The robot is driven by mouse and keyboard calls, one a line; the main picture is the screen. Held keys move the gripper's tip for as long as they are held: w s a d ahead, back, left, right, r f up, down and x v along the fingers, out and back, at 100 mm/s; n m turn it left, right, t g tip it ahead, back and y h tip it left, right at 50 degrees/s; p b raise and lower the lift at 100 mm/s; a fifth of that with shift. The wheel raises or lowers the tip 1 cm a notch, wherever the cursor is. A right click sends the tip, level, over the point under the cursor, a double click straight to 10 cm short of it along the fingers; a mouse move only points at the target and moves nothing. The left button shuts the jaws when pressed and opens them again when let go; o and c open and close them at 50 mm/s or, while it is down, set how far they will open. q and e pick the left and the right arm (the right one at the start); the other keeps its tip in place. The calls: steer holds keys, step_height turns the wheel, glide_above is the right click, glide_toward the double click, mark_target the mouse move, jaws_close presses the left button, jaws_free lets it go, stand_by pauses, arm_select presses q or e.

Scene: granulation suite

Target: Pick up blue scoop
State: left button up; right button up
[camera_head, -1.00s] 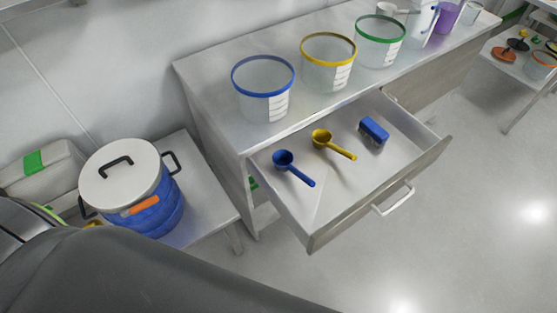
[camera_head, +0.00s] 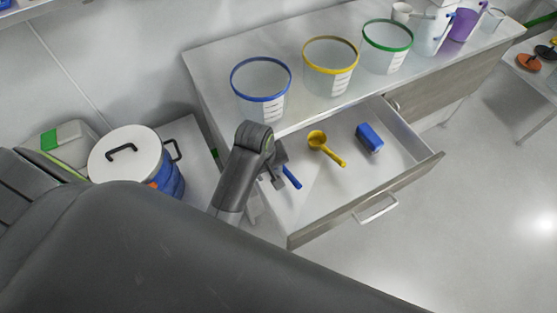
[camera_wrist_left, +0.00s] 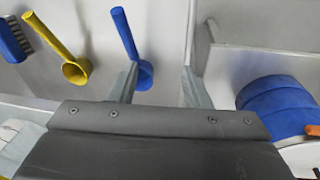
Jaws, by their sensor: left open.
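The blue scoop (camera_head: 291,177) lies in the open drawer (camera_head: 318,199), its bowl hidden behind my left gripper (camera_head: 277,180) in the head view. In the left wrist view the blue scoop (camera_wrist_left: 125,35) shows its handle pointing up and its bowl partly behind the left finger. My left gripper (camera_wrist_left: 160,85) is open, its two fingers apart. The scoop appears near the left finger; I cannot tell whether they touch. My right gripper is in neither view.
A yellow scoop (camera_head: 327,148) and a blue brush (camera_head: 369,138) lie farther right in the drawer. Blue-rimmed (camera_head: 261,92), yellow-rimmed (camera_head: 331,67) and green-rimmed (camera_head: 387,46) buckets stand on the counter. A white-lidded blue pot (camera_head: 170,180) stands left of the drawer.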

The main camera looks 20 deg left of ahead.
arm_select(q)
steer(key=n, duration=0.2)
glide_toward(292, 178)
steer(key=shift+g+h, duration=0.3)
steer(key=f, duration=0.2)
steer(key=w+f, duration=0.1)
steer(key=f, duration=0.4)
steer(key=shift+w+d+f, duration=0.2)
steer(key=shift+w+d, duration=0.05)
steer(key=shift+w+d+f, duration=0.15)
steer(key=shift+d+f, duration=0.05)
steer(key=shift+f, duration=1.1)
steer(key=shift+w+d+f, duration=0.1)
steer(key=shift+d+f, duration=0.1)
steer(key=shift+f, duration=1.05)
jaws_close()
